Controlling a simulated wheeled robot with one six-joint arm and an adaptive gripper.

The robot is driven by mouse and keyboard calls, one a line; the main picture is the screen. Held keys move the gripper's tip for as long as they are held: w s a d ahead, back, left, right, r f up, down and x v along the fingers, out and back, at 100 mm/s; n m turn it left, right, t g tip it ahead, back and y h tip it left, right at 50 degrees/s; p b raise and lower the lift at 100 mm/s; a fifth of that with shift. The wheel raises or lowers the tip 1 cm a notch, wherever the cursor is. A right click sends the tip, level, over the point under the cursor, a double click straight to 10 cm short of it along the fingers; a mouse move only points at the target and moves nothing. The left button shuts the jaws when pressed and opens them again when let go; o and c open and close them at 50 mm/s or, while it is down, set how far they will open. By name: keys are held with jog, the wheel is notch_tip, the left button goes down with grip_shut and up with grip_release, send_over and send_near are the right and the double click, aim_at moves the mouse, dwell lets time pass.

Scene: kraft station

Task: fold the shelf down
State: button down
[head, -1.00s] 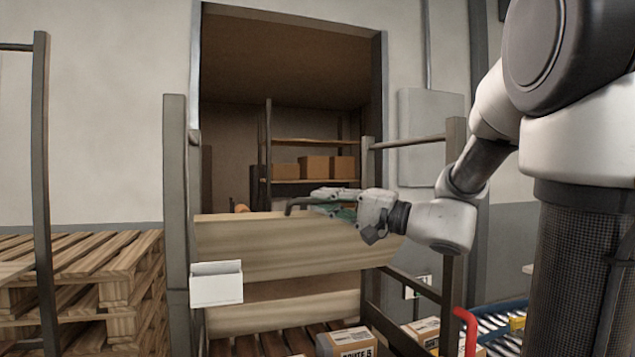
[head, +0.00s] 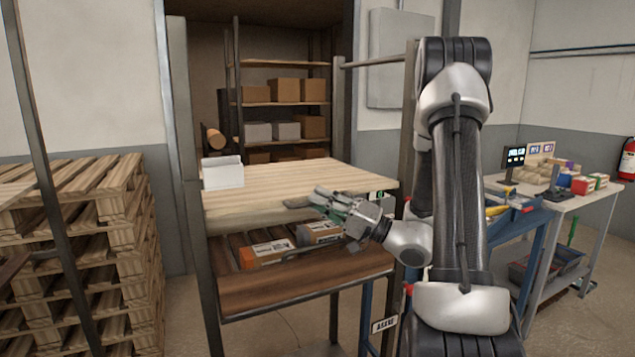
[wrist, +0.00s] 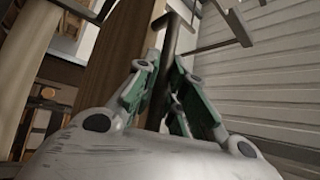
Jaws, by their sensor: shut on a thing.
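The shelf (head: 290,180) is a pale wooden board in a metal rack. Its broad top face shows in the head view and it lies about level, its front edge toward me. My gripper (head: 332,203) is at the front edge, shut on the grey handle (head: 297,203). In the wrist view the dark handle bar (wrist: 172,35) runs between the green-padded fingers of my gripper (wrist: 166,72). The exact contact of the fingers is partly hidden.
A white box (head: 222,173) is at the shelf's left end. Parcels (head: 268,252) lie on the lower deck (head: 300,288) beneath. Stacked pallets (head: 75,235) stand left. A cluttered workbench (head: 590,195) stands right. Floor is clear between rack and bench.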

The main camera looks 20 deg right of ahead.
jog(key=shift+s+f+n+y, duration=0.25)
jog(key=shift+f+n+y, duration=0.25)
jog(key=shift+f, duration=0.75)
jog(key=c, duration=1.8)
grip_release()
jog(key=shift+o, duration=0.2)
jog(key=shift+d, duration=0.1)
jog(key=v, duration=1.2)
jog(key=shift+r, duration=0.2)
